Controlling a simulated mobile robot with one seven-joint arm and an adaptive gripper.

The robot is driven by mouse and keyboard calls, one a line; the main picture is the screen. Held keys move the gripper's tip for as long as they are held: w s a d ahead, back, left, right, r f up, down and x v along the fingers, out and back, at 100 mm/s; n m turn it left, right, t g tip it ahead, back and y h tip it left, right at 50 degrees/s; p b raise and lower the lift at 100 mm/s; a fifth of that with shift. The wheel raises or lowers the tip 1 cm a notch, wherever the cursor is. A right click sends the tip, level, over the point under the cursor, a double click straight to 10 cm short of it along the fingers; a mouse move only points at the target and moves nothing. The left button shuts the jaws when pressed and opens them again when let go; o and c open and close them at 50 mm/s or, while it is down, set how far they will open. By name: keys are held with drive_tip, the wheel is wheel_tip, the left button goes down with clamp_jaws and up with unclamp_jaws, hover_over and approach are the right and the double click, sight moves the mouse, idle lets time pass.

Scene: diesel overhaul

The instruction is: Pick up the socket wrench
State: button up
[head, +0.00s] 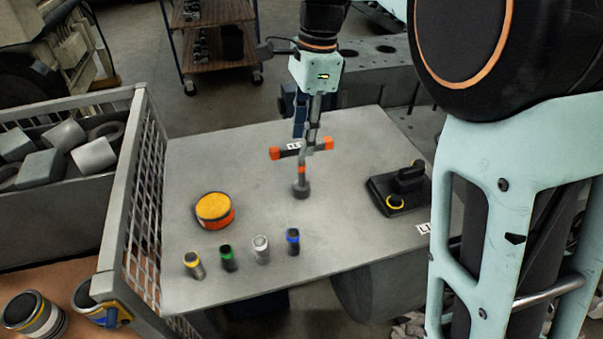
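The socket wrench (301,169) stands upright near the middle of the grey table. It has a dark crossbar with orange ends, an orange band on its shaft and a wide grey foot at the tabletop. My gripper (308,143) points down from above, with its fingers at the crossbar. The fingers overlap the wrench in this view. I cannot tell whether they are closed on it or only around or beside it. No gap between wrench foot and table is clear.
On the table (240,160) are an orange-yellow round tin (214,210), several small colour-banded cylinders (261,248) and a black device (399,190) at right. A mesh-sided crate (147,190) borders the left edge. Free tabletop lies around the wrench.

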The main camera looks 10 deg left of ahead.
sight(302, 171)
wheel_tip(302, 171, down, 3)
drive_tip(key=shift+a+f, duration=0.1)
drive_tip(key=shift+a, duration=0.05)
drive_tip(key=shift+c, duration=0.5)
clamp_jaws()
